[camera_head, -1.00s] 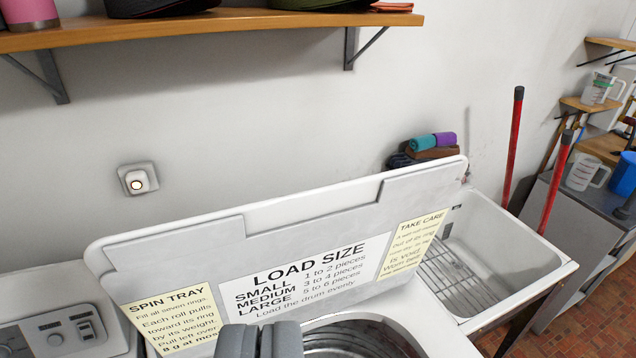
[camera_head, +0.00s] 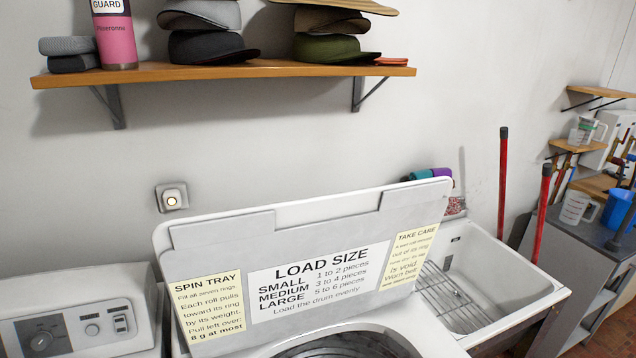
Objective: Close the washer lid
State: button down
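The washer lid (camera_head: 296,262) is a grey-white panel standing open and upright, leaning back towards the wall. Its inner face carries a white "LOAD SIZE" label (camera_head: 319,282), a yellow "SPIN TRAY" label (camera_head: 208,311) on the left and a yellow "TAKE CARE" label (camera_head: 408,258) on the right. Below it the washer (camera_head: 425,332) shows its round drum opening (camera_head: 345,346) at the bottom edge, partly cut off. My gripper is out of the picture.
A wooden shelf (camera_head: 230,75) with hats and a pink bottle (camera_head: 116,45) hangs on the wall above the lid. A control panel (camera_head: 75,328) is at lower left. A white sink (camera_head: 490,275) stands right of the washer, with red poles (camera_head: 503,185) behind it.

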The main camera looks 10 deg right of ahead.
aim_at(240, 280)
jog(key=z, duration=1.55)
jog(key=i, duration=0.15)
jog(key=u, duration=3.85)
jog(key=i, duration=0.1)
jog(key=u, duration=0.05)
jog(key=k, duration=1.2)
jog(key=z, duration=1.8)
jog(key=i, duration=1.05)
jog(key=z, duration=0.1)
